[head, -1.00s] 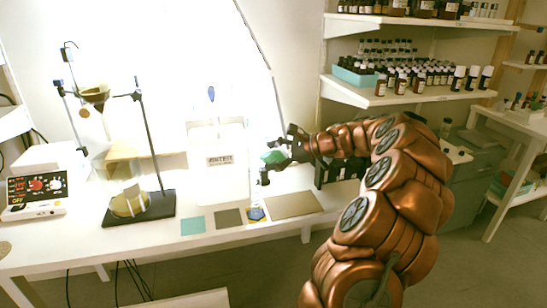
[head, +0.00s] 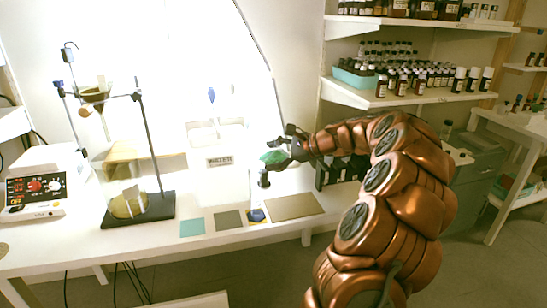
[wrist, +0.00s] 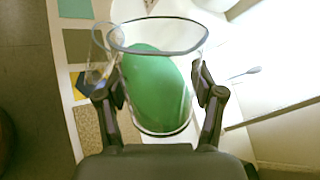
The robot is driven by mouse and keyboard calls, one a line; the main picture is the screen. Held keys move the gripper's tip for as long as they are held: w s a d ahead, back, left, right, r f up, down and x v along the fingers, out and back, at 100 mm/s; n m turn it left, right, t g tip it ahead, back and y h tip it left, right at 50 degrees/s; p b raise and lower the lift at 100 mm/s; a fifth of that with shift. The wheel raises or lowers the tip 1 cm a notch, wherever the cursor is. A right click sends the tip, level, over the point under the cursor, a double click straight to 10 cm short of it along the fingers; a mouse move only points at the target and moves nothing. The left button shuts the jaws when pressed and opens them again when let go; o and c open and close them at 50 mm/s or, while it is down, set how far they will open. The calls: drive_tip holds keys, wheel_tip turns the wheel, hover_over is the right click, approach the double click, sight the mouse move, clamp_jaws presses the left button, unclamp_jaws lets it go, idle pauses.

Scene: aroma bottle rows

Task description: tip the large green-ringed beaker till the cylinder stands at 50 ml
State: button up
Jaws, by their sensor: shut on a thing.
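My gripper (wrist: 158,90) is shut on a clear glass beaker (wrist: 190,120) with a grey-blue rim. Bright green (wrist: 155,85) fills much of its inside in the wrist view; I cannot tell how much is liquid. In the head view the beaker (head: 272,157) is a small green patch at my gripper (head: 278,156), above the table. A slim clear cylinder with a blue base (wrist: 95,77) stands just left of the beaker in the wrist view, its top overlapping the beaker's rim. The blue base (head: 257,215) shows below the beaker in the head view. The cylinder's level and marks are unreadable.
Teal (head: 192,227), grey (head: 229,219) and tan (head: 293,206) mats lie along the table front (head: 120,248). A stand with a funnel (head: 95,94) and a flask (head: 128,203) is left. A control box (head: 36,190) is far left. Bottle shelves (head: 405,96) rise behind right.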

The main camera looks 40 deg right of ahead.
drive_tip(key=shift+r+n+h+b, duration=0.6)
drive_tip(key=shift+h+b, duration=0.1)
drive_tip(key=shift+b, duration=0.95)
idle(1.1)
drive_tip(key=shift+a+f, duration=0.1)
drive_tip(key=shift+f, duration=0.05)
drive_tip(key=shift+r+p, duration=0.2)
drive_tip(key=shift+p, duration=0.4)
drive_tip(key=shift+f, duration=0.15)
idle(0.7)
drive_tip(key=shift+f+n+h+p, duration=0.15)
drive_tip(key=shift+n+h+p, duration=0.35)
drive_tip(key=shift+h+p, duration=0.2)
idle(3.0)
